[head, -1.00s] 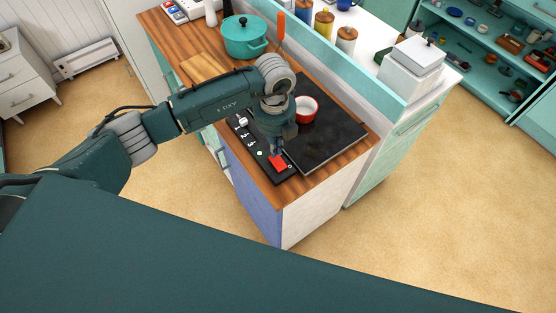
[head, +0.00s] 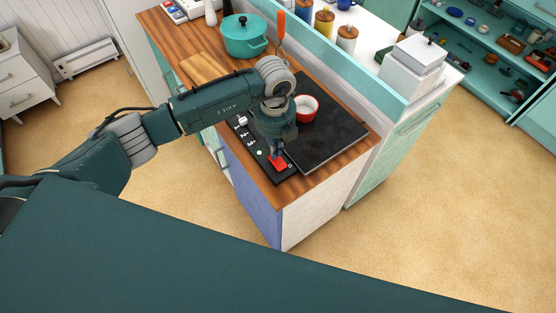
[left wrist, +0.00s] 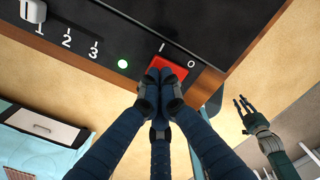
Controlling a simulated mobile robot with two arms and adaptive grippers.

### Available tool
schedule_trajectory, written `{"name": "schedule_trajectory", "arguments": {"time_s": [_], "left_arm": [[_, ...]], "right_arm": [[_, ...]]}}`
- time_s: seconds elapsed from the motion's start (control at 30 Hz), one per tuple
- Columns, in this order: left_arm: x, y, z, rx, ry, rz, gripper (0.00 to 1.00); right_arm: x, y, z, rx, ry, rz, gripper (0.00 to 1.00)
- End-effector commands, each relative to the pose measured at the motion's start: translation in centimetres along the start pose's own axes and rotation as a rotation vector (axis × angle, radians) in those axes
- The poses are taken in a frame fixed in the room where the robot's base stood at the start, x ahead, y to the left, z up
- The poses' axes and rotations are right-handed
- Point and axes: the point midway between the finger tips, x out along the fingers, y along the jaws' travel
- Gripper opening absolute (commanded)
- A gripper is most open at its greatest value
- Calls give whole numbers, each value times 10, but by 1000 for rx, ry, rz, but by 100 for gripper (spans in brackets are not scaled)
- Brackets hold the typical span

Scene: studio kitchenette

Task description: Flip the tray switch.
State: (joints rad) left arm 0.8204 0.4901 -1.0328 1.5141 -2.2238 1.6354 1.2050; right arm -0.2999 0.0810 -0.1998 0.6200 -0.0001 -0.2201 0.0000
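The red rocker switch (head: 280,164) sits at the near end of the black control panel (head: 286,178) on the counter edge. In the left wrist view the red switch (left wrist: 169,66) lies between the marks I and O. My left gripper (head: 276,153) points down onto it. In the left wrist view the left gripper's fingertips (left wrist: 160,76) are drawn together, empty, at the switch face and cover part of it.
A dark cooktop (head: 325,138) with a red-rimmed white bowl (head: 306,109) lies beside the panel. A teal pot (head: 243,38) and a wooden board (head: 204,67) stand farther back. A white slider knob (left wrist: 33,10) is on the panel. Floor around the counter is clear.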

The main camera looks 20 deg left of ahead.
Motion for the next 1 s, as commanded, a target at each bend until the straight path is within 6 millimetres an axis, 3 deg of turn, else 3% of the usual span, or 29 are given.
{"name": "schedule_trajectory", "arguments": {"time_s": [1.0], "left_arm": [[16, 0, 0, 0, 1, 1, 0]], "right_arm": [[13, -1, 1, 0, 0, -1, 26]]}}
